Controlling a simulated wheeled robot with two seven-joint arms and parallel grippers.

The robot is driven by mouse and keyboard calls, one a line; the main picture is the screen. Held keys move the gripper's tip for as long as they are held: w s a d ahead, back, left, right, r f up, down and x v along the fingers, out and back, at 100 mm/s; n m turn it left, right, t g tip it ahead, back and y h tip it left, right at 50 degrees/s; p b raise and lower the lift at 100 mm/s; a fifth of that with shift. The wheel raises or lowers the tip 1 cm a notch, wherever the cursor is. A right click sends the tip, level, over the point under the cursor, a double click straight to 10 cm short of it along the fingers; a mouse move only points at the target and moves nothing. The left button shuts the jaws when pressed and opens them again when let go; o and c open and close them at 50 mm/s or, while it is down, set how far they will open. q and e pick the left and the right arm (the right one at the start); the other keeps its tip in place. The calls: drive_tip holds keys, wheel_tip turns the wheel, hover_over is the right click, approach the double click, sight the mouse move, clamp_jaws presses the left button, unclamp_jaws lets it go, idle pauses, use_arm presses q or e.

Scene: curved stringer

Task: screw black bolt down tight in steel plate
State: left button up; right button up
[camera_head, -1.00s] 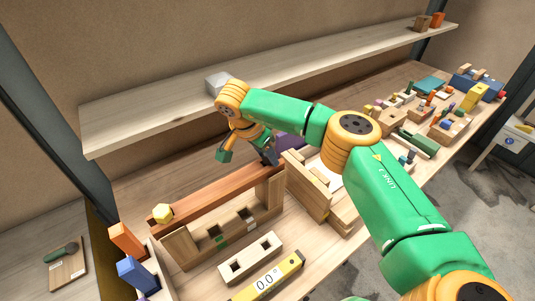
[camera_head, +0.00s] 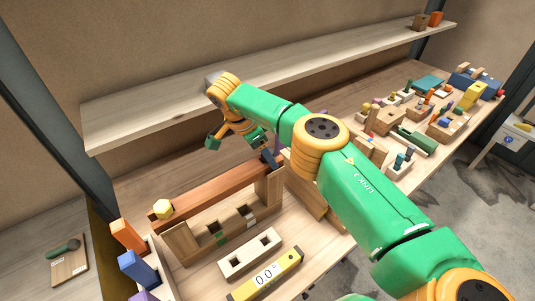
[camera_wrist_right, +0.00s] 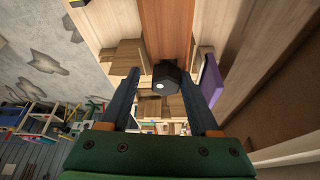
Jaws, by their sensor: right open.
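A black hex-headed bolt (camera_wrist_right: 167,75) with a pale dot on its head shows in the right wrist view, at the near end of a long reddish-brown bar (camera_wrist_right: 165,25). My right gripper (camera_wrist_right: 160,76) is open, one dark finger on each side of the bolt head, with visible gaps. In the head view my right gripper (camera_head: 271,159) is over the right end of the bar (camera_head: 215,188), and the bolt is hidden there. I cannot make out a steel plate. My left gripper is not in view.
The bar rests on a wooden stand (camera_head: 182,245). In front lie a pale slotted block (camera_head: 250,252) and a yellow level (camera_head: 265,276). A long shelf (camera_head: 150,125) runs behind. A purple piece (camera_wrist_right: 211,80) is close to my right finger in the wrist view.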

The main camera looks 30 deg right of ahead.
drive_tip(key=shift+f, duration=0.1)
drive_tip(key=n, duration=0.1)
drive_tip(key=n+t, duration=0.1)
drive_tip(key=n, duration=0.1)
drive_tip(key=shift+w+d+f+n, duration=0.1)
drive_tip(key=shift+d+n, duration=0.1)
drive_tip(key=shift+n, duration=0.1)
drive_tip(key=shift+w+d+f+n+t+y, duration=0.15)
drive_tip(key=shift+w+n+t+y, duration=0.1)
drive_tip(key=shift+n, duration=0.35)
drive_tip(key=shift+w+d+f+n+t+y, duration=0.15)
drive_tip(key=shift+w+n+t, duration=0.1)
drive_tip(key=shift+n, duration=0.35)
drive_tip(key=n, duration=0.2)
drive_tip(key=n+t+y, duration=0.1)
drive_tip(key=n, duration=0.3)
drive_tip(key=shift+s+a+r+t+y, duration=0.2)
drive_tip(key=shift+s+t+y, duration=0.1)
drive_tip(key=shift+s+t, duration=0.1)
drive_tip(key=shift+d, duration=0.1)
drive_tip(key=shift+s+f, duration=0.1)
drive_tip(key=shift+f, duration=0.05)
drive_tip(key=c, duration=0.7)
drive_tip(key=o, duration=1.1)
drive_tip(key=shift+d, duration=0.1)
